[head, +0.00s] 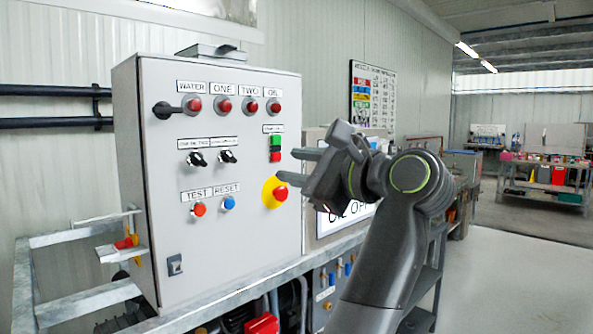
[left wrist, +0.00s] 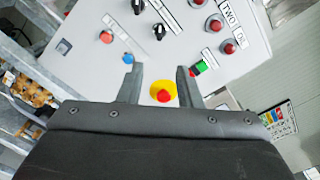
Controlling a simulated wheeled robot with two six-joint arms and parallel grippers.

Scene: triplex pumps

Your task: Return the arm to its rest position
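My left arm rises from the lower right of the head view. Its left gripper (head: 285,165) points left toward the grey control box (head: 235,250), just right of the red emergency button (head: 280,193) on its yellow disc. The two fingers are apart with nothing between them. In the left wrist view the gripper (left wrist: 158,68) is also open, and the emergency button (left wrist: 163,95) shows between the fingers. From these views I cannot tell the exact gap to the panel. My right gripper is in neither view.
The panel carries red lamps (head: 225,105), black selector switches (head: 197,158), an orange button (head: 199,209), a blue button (head: 228,203) and a green-and-red switch (head: 275,142). A metal frame (head: 80,300) runs below the box. Open floor (head: 510,280) lies to the right.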

